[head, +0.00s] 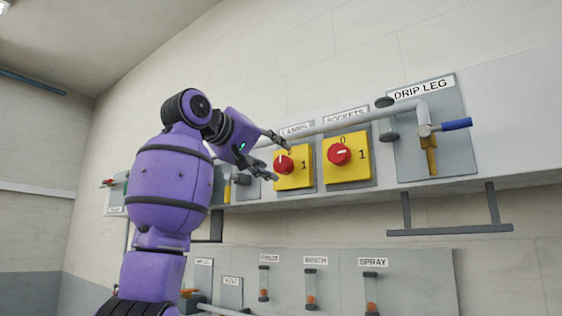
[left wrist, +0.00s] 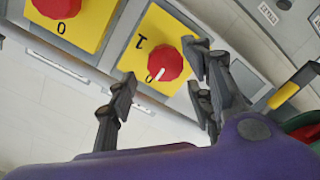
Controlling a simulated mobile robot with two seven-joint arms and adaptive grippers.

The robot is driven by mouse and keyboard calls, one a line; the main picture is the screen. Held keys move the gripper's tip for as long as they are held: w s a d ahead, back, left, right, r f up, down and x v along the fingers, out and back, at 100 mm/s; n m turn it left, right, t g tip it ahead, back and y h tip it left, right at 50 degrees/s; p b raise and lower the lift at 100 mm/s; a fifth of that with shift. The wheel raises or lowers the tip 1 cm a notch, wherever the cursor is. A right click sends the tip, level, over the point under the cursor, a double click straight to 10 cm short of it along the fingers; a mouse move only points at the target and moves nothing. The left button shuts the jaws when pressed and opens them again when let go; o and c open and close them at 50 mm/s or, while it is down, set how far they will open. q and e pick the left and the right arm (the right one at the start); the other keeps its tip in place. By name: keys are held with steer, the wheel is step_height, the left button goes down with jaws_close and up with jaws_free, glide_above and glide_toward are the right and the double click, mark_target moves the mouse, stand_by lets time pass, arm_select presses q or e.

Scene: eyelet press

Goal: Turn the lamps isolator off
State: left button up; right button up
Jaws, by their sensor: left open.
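The lamps isolator is a red round knob (head: 284,163) on a yellow plate marked 0 and 1, under a LAMPS label. Its white pointer line points up toward the 0, which is partly covered. In the left wrist view the knob (left wrist: 167,63) appears between my fingers, with its pointer toward the partly hidden 0. My left gripper (head: 281,162) is open in front of the plate, one finger above the knob and one below. In the left wrist view the right-hand finger of the gripper (left wrist: 160,66) is close to the knob; I cannot tell whether it touches. My right gripper is out of view.
The sockets isolator (head: 339,154) sits close to the right, its pointer toward the 1. A grey pipe runs above the plates to the DRIP LEG valve with a blue handle (head: 456,124). A dark rail (head: 450,229) juts out below. Lower panels hold several small tubes.

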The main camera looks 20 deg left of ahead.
arm_select(q)
steer(key=v, duration=0.7)
steer(key=shift+s, duration=0.35)
steer(key=shift+a+r, duration=0.1)
